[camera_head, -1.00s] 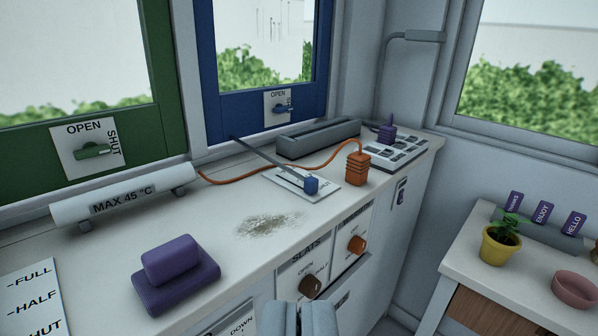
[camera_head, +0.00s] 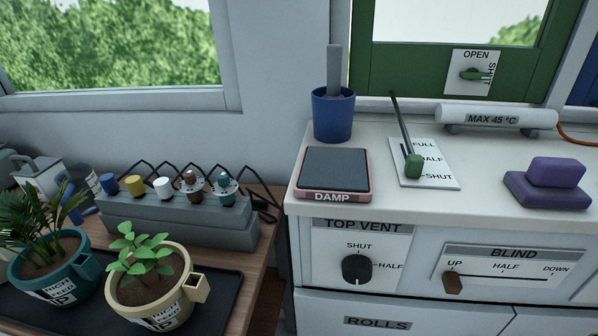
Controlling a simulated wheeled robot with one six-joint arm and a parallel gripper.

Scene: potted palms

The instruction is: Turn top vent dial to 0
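The top vent dial (camera_head: 356,269) is a black round knob on the front of the white cabinet, right of centre and low in the picture. Its pale panel (camera_head: 330,245) reads TOP VENT, with SHUT above the knob and HALF to its right. I see no 0 mark on the panel. The knob's ridge looks roughly upright, but I cannot tell exactly which mark it points at. My gripper is out of view, and nothing touches the dial.
A brown BLIND slider (camera_head: 452,283) sits right of the dial. On the counter (camera_head: 480,150) stand a DAMP pad (camera_head: 333,170), a blue cup (camera_head: 332,118) and a green lever (camera_head: 413,165). Potted plants (camera_head: 150,290) and a grey socket block (camera_head: 180,222) fill the table at left.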

